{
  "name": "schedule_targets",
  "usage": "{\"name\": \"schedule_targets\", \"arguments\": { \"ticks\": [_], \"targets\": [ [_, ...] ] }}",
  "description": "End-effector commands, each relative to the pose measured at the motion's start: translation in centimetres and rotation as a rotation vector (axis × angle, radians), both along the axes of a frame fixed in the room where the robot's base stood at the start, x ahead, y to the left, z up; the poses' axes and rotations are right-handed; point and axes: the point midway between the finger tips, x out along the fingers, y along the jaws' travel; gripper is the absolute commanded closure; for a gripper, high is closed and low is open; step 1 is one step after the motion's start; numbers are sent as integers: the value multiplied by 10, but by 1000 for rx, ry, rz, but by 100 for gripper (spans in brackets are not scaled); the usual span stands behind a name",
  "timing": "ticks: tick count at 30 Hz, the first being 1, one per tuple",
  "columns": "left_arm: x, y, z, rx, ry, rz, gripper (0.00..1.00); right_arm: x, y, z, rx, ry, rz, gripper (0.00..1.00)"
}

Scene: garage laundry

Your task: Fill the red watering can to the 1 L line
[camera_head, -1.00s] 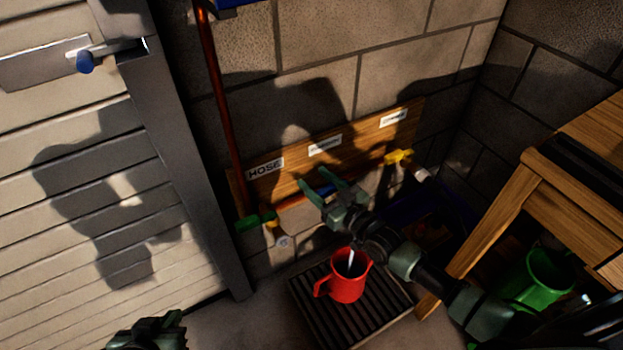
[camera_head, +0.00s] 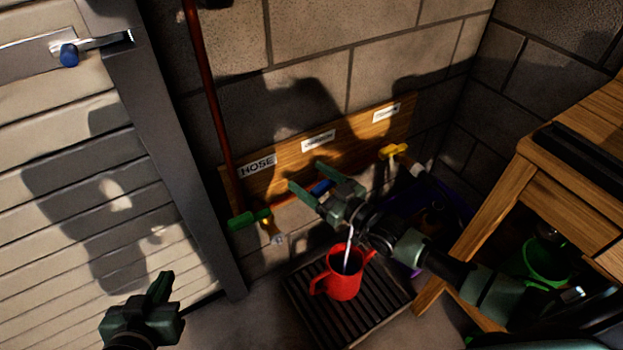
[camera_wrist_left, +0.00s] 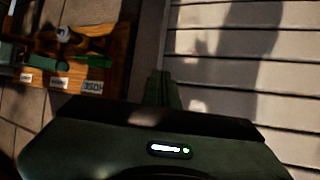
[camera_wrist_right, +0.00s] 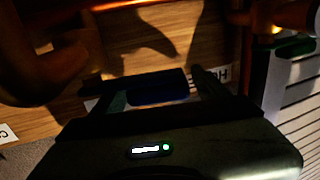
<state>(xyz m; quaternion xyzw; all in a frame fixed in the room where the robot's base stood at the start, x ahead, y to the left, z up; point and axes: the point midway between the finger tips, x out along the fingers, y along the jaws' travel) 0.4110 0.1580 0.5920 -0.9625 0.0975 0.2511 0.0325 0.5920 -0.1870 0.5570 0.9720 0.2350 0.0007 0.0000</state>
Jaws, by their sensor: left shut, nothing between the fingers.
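The red watering can (camera_head: 344,284) stands upright on a dark slatted drain grate (camera_head: 370,318). A thin pale stream of water (camera_head: 348,254) falls into its open top. The water level and the 1 L line cannot be made out. My right gripper (camera_head: 308,182) is at the wooden tap board (camera_head: 290,160), fingers apart around a blue tap handle (camera_head: 321,187); the handle also shows between the fingers in the right wrist view (camera_wrist_right: 158,88). The spout behind my right arm is hidden. My left gripper (camera_head: 160,288) is shut and empty, low at left; its fingers show in the left wrist view (camera_wrist_left: 163,88).
A green handle (camera_head: 248,219) under the HOSE label is at the board's left, a yellow handle (camera_head: 394,151) at its right. A wooden bench (camera_head: 495,205) with a green bucket (camera_head: 546,264) below stands at right. A slatted door (camera_head: 90,200) is at left.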

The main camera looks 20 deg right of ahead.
Motion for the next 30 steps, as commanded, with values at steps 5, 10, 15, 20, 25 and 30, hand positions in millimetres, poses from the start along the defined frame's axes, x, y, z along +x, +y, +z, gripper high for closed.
{"name": "schedule_targets", "arguments": {
  "ticks": [5,10,15,20,25,30],
  "targets": [
    [0,0,0,0,1,0,100,0,0,-1,0,1,0,25],
    [-4,2,-4,6,30,3,100,-6,-3,-1,0,2,0,25],
    [-25,11,-24,40,170,14,100,-26,-13,0,-2,4,0,25],
    [-50,20,-43,70,314,23,100,-48,-24,0,-2,4,0,25],
    [-70,27,-55,93,418,31,100,-64,-33,0,-1,2,0,25],
    [-78,29,-59,102,459,34,100,-69,-36,0,0,1,0,25]
  ]
}}
